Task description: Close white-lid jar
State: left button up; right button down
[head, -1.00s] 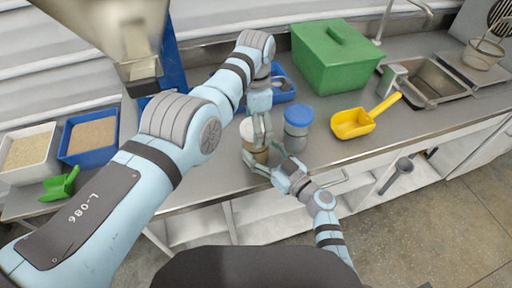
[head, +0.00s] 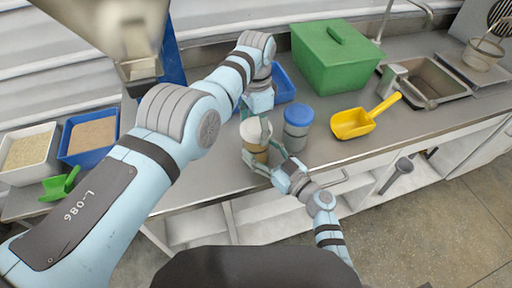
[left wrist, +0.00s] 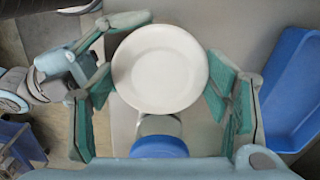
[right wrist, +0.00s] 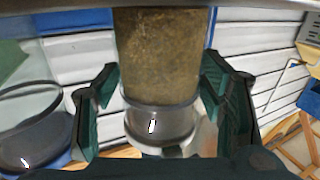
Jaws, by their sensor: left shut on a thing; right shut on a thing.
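The white-lid jar has a round white lid (head: 254,131) and a clear body with brown contents; it stands near the counter's front edge. The lid shows from above in the left wrist view (left wrist: 160,68), between both finger pads. My left gripper (head: 259,124) comes from above and is shut on the lid. My right gripper (head: 263,160) is low at the front and shut on the jar body. The brown-filled body (right wrist: 158,55) shows between its fingers in the right wrist view. The lid appears on top of the jar; whether it sits fully flush is hidden.
A blue-lid jar (head: 297,120) stands close to the right. A yellow scoop (head: 352,123), a green bin (head: 335,58) and a sink (head: 440,80) are farther right. A blue tray (head: 284,88) lies behind. Bins (head: 90,137) and a green scoop (head: 60,186) are at the left.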

pick_arm(q)
jog(key=m, duration=0.9)
jog(key=shift+m, duration=0.3)
jog(key=m, duration=0.6)
jog(key=o, duration=1.4)
notch_tip(320, 180, up, 8)
jog(key=shift+f, duration=0.25)
pick_arm(e)
jog(key=shift+c, duration=1.6)
grip_release()
